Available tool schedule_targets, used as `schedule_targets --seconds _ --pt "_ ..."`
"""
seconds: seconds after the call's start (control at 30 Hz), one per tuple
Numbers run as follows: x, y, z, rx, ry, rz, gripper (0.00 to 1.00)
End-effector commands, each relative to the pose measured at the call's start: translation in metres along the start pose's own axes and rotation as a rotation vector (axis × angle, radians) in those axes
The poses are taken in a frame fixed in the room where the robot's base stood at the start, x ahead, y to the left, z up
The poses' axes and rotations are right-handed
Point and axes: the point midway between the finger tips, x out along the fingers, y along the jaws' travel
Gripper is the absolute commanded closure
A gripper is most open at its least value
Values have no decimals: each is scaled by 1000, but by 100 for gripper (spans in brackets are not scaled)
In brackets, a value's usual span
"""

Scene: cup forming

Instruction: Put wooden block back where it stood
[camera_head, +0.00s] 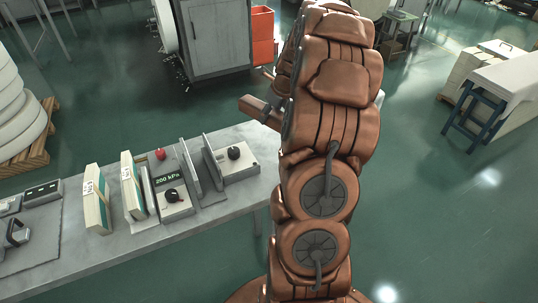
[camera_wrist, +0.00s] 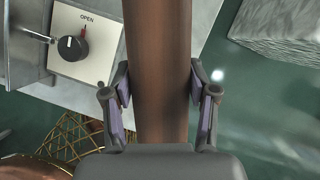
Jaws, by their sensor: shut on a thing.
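The wooden block (camera_wrist: 160,50) is a long brown bar. In the wrist view it runs between the fingers of my gripper (camera_wrist: 160,95), which are closed on its two sides. In the head view one end of the block (camera_head: 256,108) sticks out to the left of my arm, beyond the far edge of the grey bench.
A box with a black knob (camera_head: 234,153) stands on the bench (camera_head: 222,207); its panel marked OPEN (camera_wrist: 85,60) is left of the block. Further left are a 200 kPa unit (camera_head: 168,180) and two upright cartons (camera_head: 95,205). The bench's right end is mostly bare.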

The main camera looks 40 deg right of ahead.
Motion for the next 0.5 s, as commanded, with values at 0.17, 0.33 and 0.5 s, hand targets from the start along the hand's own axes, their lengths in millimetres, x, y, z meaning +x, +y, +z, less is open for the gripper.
schedule_targets --seconds 0.17,0.33,0.5 --pt "19 0 -7 0 -2 -1 100" --pt "25 0 -10 0 0 1 100" --pt "44 1 -18 1 0 2 100"
